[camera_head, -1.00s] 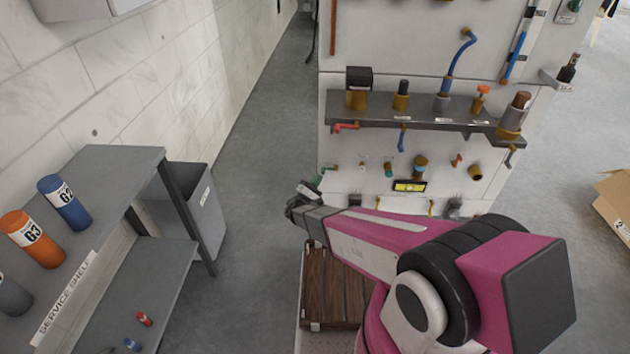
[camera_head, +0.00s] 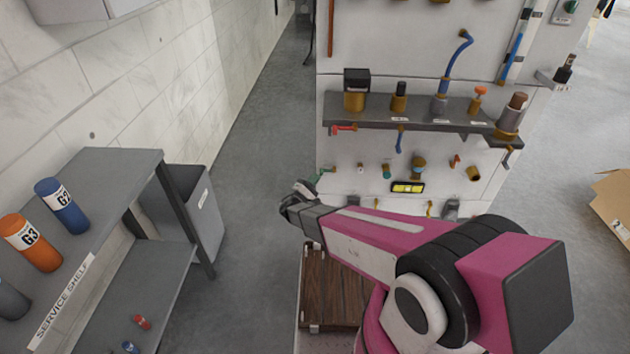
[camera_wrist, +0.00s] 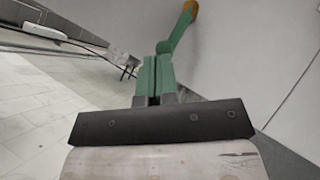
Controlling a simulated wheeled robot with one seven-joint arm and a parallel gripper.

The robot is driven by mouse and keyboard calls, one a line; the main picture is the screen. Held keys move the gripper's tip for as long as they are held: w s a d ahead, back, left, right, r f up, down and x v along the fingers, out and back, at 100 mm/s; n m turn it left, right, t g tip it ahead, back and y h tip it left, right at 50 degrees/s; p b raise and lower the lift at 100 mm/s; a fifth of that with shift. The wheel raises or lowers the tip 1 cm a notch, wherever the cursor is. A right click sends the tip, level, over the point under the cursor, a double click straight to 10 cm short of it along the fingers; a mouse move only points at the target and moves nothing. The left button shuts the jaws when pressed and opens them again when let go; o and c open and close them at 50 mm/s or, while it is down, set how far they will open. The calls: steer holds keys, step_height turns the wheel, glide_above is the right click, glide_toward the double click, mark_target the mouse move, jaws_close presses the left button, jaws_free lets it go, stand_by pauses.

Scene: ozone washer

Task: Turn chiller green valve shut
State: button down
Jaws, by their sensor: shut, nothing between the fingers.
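The green valve (camera_wrist: 179,32) shows in the wrist view as a slim green lever angling up right to a brass-coloured end at the panel wall. In the head view it is a small green handle (camera_head: 322,173) at the panel's left edge. My gripper (camera_head: 299,191) is just left of and below it there. In the wrist view my gripper (camera_wrist: 157,59) shows two narrow green fingers pressed together, with nothing between them. Their tips are right at the lever's lower free end; I cannot tell whether they touch it.
The white panel (camera_head: 345,190) carries other small valves close to the right, and a grey shelf (camera_head: 470,122) of fittings juts out above. A grey service shelf (camera_head: 110,165) and a grey bin (camera_head: 200,215) stand left. The floor (camera_head: 250,150) between is clear.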

steer(key=shift+r+m, duration=0.2)
steer(key=shift+m, duration=0.1)
steer(key=d+r+m+g+y, duration=0.5)
steer(key=r+m+g, duration=0.3)
steer(key=m, duration=0.3)
steer(key=shift+d+r+y, duration=0.25)
steer(key=shift+r+y, duration=0.1)
steer(key=shift+y, duration=0.55)
steer(key=shift+s+d, duration=0.1)
steer(key=shift+d, duration=0.15)
steer(key=shift+r, duration=0.2)
stand_by(0.3)
